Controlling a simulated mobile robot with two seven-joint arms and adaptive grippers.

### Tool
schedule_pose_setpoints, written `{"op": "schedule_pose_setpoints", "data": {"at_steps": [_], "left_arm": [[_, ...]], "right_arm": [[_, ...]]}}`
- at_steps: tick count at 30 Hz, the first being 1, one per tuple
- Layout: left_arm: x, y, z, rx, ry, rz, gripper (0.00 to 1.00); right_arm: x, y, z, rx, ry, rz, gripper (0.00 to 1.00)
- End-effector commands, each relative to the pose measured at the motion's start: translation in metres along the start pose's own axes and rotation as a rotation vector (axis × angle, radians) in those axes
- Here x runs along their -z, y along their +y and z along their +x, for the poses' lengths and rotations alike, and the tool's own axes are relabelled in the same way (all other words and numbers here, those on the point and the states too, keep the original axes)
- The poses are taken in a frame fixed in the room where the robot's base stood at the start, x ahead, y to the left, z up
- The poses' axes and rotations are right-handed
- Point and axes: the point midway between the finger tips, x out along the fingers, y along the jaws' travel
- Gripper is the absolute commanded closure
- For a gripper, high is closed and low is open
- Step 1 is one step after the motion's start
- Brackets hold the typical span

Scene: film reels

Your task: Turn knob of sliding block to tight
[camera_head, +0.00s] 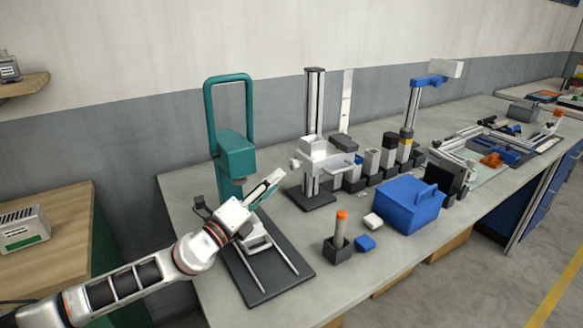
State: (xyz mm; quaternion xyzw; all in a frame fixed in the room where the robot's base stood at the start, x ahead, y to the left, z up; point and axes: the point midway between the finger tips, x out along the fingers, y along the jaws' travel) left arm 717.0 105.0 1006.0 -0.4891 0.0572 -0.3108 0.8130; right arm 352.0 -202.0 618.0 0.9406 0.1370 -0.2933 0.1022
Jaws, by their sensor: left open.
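A white sliding block (314,152) sits partway up an upright metal column (315,95) on a dark base plate (313,196). A small pale round piece that looks like its knob (295,163) sticks out at the block's left side; whether it is tight or loose cannot be told. My left gripper (268,186) is open, with nothing seen between its fingers. It is just left of and below the knob, apart from it as far as I can see, in front of the teal stand. My right gripper is out of view.
The teal stand (236,154) with its tall loop handle stands close behind my left gripper. A dark plate with rails (262,278) lies below my arm. A blue box (408,208), a holder with an orange-tipped rod (339,240) and several small blocks crowd the right. The front table edge is mostly clear.

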Motion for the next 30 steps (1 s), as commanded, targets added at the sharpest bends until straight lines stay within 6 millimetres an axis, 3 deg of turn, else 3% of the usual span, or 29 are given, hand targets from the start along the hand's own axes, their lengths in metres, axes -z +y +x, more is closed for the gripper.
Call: {"op": "schedule_pose_setpoints", "data": {"at_steps": [6,12,23,24,28,30], "left_arm": [[-0.001,-0.003,0.036,0.003,-0.002,0.0,0.59],[-0.001,-0.001,0.059,0.002,-0.002,0.0,0.59],[-0.001,-0.001,0.065,0.001,-0.002,-0.002,0.59],[-0.001,-0.001,0.065,0.001,-0.002,-0.002,0.62],[-0.001,-0.001,0.065,0.001,-0.002,-0.002,0.96],[-0.001,-0.001,0.065,0.001,-0.002,-0.001,0.98]], "right_arm": [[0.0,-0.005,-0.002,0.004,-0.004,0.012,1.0],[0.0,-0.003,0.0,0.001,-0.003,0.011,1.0],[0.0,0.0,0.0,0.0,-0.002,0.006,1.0],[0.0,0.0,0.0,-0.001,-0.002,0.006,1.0],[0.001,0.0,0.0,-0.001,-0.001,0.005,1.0],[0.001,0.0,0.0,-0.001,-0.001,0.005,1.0]]}}
